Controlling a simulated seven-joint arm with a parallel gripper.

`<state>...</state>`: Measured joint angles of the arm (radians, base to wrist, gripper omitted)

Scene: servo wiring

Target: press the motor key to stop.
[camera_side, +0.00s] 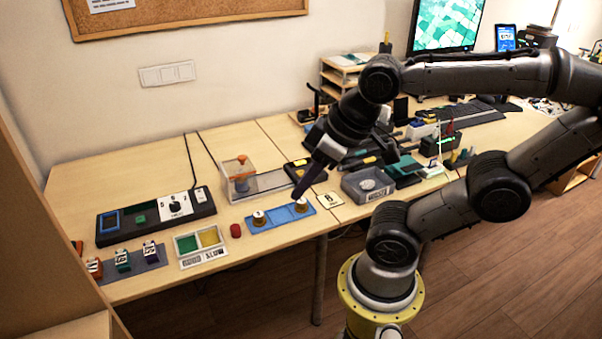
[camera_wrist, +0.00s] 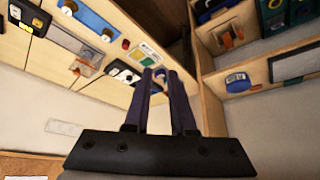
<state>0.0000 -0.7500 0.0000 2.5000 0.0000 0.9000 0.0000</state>
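My gripper (camera_side: 298,194) points down at the right end of a blue plate (camera_side: 275,221) in the side view. Its tips look close to the right brown knob (camera_side: 301,206); I cannot tell whether they touch. The left knob (camera_side: 259,217) has a pale top. In the wrist view my gripper (camera_wrist: 161,71) has two dark fingers with a narrow empty gap between them. The black console (camera_side: 156,217) has a white panel with a dark dial (camera_side: 175,207) and a small white switch (camera_side: 200,195). No label clearly reads as the motor key.
A tray with green and yellow parts (camera_side: 199,241) and a red button (camera_side: 235,230) stand left of the blue plate. Small labelled blocks (camera_side: 122,260) sit at the far left. A clear box (camera_side: 238,177) is behind; a grey bin (camera_side: 368,185) is right.

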